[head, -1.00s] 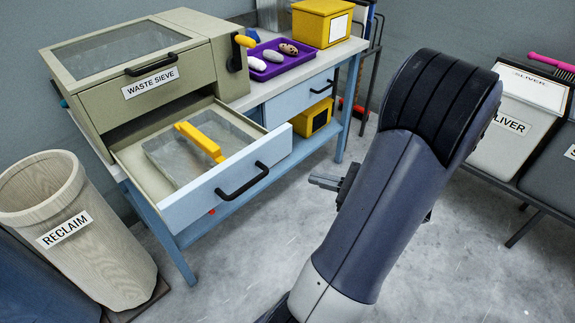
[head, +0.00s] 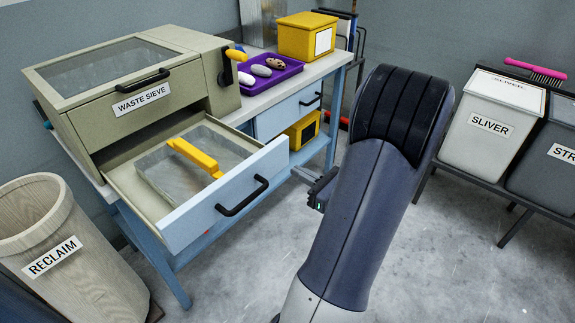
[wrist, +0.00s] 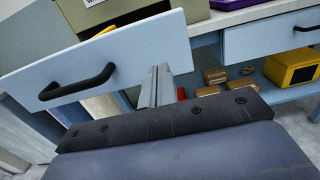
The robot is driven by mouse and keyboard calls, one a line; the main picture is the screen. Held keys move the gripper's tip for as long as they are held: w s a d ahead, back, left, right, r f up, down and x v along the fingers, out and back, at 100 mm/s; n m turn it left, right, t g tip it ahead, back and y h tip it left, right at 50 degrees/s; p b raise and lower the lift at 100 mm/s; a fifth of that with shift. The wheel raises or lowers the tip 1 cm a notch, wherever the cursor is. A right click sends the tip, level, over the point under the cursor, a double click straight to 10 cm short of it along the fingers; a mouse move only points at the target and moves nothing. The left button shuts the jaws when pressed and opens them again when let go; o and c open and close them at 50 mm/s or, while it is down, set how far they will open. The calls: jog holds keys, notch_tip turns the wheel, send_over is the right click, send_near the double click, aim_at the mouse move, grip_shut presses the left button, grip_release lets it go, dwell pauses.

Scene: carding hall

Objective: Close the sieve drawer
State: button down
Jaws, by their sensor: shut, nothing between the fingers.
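The sieve drawer (head: 230,194) stands pulled out of the beige waste sieve (head: 150,96), with a light blue front and a black bar handle (head: 243,196). Inside it lies a sieve tray with a yellow handle (head: 195,157). In the wrist view the drawer front (wrist: 140,52) and its handle (wrist: 78,83) fill the upper left. My gripper (head: 302,174) is shut and empty, to the right of the drawer front and apart from it in the head view. Its closed fingers (wrist: 158,80) point toward the right end of the drawer front in the wrist view.
A purple tray (head: 275,76) with several small objects and a yellow box (head: 307,37) sit on the bench. A second blue drawer (head: 288,110) is shut. A reclaim bin (head: 60,245) stands at left, a sliver bin (head: 490,125) at right. The floor between is clear.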

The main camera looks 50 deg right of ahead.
aim_at(278, 161)
jog(key=shift+w+a, duration=0.2)
jog(key=shift+w, duration=2.1)
